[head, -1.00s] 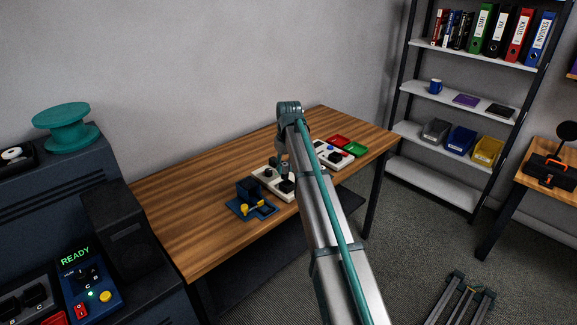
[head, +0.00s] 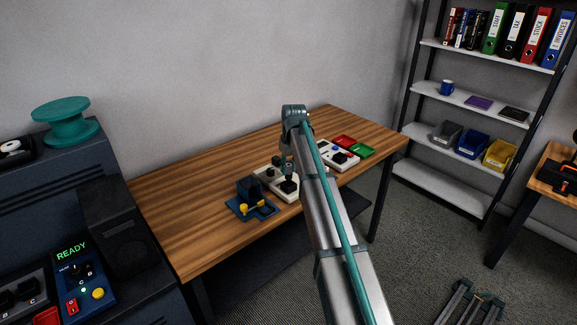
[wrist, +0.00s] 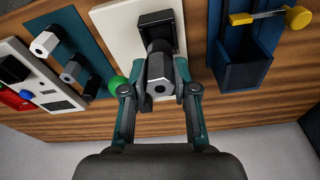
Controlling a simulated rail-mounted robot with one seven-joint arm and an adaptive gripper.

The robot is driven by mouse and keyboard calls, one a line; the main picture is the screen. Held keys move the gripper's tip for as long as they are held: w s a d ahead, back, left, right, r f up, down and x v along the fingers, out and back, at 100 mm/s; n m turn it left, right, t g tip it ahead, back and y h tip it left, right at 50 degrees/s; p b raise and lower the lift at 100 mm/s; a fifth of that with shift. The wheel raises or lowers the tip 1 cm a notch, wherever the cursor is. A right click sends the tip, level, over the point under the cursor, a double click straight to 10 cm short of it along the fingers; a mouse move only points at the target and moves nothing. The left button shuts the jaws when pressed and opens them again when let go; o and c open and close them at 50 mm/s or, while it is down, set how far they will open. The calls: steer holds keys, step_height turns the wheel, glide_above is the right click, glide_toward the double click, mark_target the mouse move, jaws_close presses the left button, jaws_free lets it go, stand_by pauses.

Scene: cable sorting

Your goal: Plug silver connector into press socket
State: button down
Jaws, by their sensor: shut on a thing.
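My gripper (wrist: 160,88) is shut on a dark grey-silver hexagonal connector (wrist: 159,70), its end facing the wrist camera. In the head view my gripper (head: 287,170) hangs over a white board (head: 268,176) with black blocks. In the wrist view a black block (wrist: 156,20) on that board (wrist: 118,32) lies behind the connector; I cannot tell whether they touch. A blue fixture with an open box (wrist: 246,68) and a yellow-knobbed lever (wrist: 298,18) stands to the right. Which of these is the press socket is not marked.
A teal strip with hexagonal pieces (wrist: 72,72), one pale and others darker, lies left of the white board. A green ball-like knob (wrist: 116,84) is near my left finger. The table's front left is clear.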

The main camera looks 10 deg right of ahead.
mark_target(289, 177)
steer(key=shift+f+b, duration=0.5)
steer(key=shift+f, duration=2.25)
stand_by(1.7)
steer(key=c, duration=0.8)
jaws_free()
steer(key=o, duration=0.5)
steer(key=shift+r, duration=0.15)
steer(key=shift+r+p, duration=1.95)
steer(key=shift+r, duration=1.45)
